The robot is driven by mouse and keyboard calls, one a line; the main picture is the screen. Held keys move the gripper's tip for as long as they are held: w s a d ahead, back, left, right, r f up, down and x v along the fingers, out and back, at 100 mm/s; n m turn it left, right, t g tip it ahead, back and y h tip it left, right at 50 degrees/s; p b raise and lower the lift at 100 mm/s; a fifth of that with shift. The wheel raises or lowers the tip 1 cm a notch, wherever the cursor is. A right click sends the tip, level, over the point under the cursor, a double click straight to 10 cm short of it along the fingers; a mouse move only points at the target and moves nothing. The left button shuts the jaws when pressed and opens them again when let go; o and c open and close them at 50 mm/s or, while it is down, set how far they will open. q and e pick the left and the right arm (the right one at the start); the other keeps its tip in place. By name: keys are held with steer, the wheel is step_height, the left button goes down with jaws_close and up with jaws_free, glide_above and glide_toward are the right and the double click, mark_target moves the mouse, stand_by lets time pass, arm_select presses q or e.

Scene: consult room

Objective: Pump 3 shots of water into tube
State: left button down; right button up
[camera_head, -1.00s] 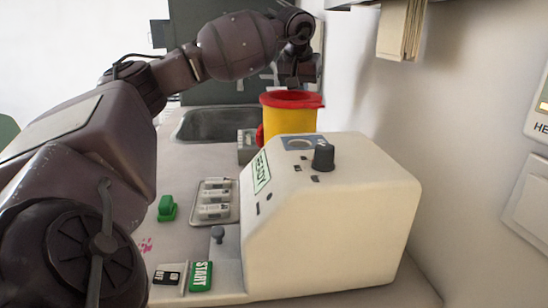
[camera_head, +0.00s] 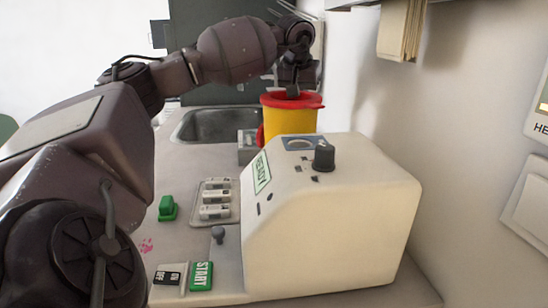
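My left arm reaches in from the left, and my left gripper (camera_head: 293,92) points down at the opening of the yellow container with a red rim (camera_head: 290,120). Its fingertips are at the rim. They are dark and small, so I cannot tell whether they are open, shut or holding something. My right gripper is not in view. I cannot make out a water pump or an upright tube. Small white labelled vials (camera_head: 215,212) lie in a shallow tray on the counter, in front of the container and left of a cream machine (camera_head: 335,225).
A green object (camera_head: 167,208) lies left of the vials. A metal sink (camera_head: 212,127) is behind. A wall bounds the right side.

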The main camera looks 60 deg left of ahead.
arm_select(q)
steer(key=shift+f, duration=0.9)
steer(key=shift+r, duration=1.6)
steer(key=shift+f, duration=0.3)
steer(key=shift+f, duration=0.35)
